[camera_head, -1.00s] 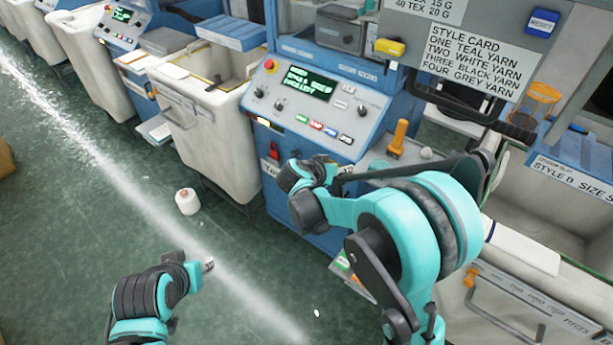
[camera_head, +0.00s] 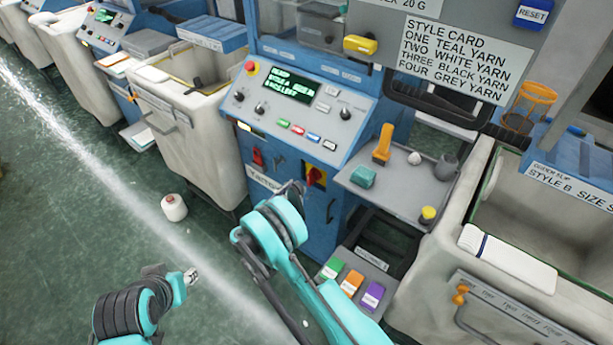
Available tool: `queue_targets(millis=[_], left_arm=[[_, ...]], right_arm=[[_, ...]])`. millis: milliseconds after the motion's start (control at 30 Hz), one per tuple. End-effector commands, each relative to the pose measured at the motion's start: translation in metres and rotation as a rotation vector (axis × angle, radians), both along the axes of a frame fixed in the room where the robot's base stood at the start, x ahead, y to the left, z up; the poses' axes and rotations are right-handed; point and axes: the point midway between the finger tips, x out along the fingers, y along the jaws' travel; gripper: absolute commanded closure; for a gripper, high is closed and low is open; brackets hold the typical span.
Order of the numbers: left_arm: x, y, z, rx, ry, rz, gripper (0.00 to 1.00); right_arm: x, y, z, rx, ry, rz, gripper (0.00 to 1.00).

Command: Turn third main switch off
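The nearest blue machine (camera_head: 320,215) has a red rotary switch on a yellow plate (camera_head: 314,176) on its front, below the sloped control panel (camera_head: 300,105). A smaller red switch (camera_head: 258,157) sits to its left. The red handle looks tilted; its exact setting is too small to read. My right gripper (camera_head: 293,188) is just left of and slightly below the rotary switch, in front of the machine face. It looks apart from the switch, but contact is hard to judge. Its finger opening is unclear. My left gripper (camera_head: 191,276) is low over the floor, far from the switch, with its fingers too small to judge.
A grey shelf (camera_head: 400,190) with an orange-handled tool (camera_head: 383,145) juts out right of the switch. Below it is a box with green, orange and purple buttons (camera_head: 352,284). Bins flank the machine. A white yarn cone (camera_head: 174,207) stands on the open floor.

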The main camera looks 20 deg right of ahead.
Motion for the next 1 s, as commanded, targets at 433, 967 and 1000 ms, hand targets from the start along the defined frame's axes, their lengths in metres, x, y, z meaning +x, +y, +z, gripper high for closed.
queue_targets(millis=[433, 967, 1000], left_arm=[[0.0, 0.0, -0.018, 0.0, 0.0, 0.0, 0.65], [0.0, 0.0, -0.023, 0.0, 0.0, 0.0, 0.65], [0.0, 0.0, -0.023, 0.0, 0.0, 0.0, 0.65]], right_arm=[[0.031, -0.043, -0.006, -0.004, -0.017, -0.003, 0.65], [0.046, -0.06, -0.004, -0.004, -0.016, 0.0, 0.7], [0.046, -0.06, -0.004, -0.004, -0.016, 0.0, 0.8]])
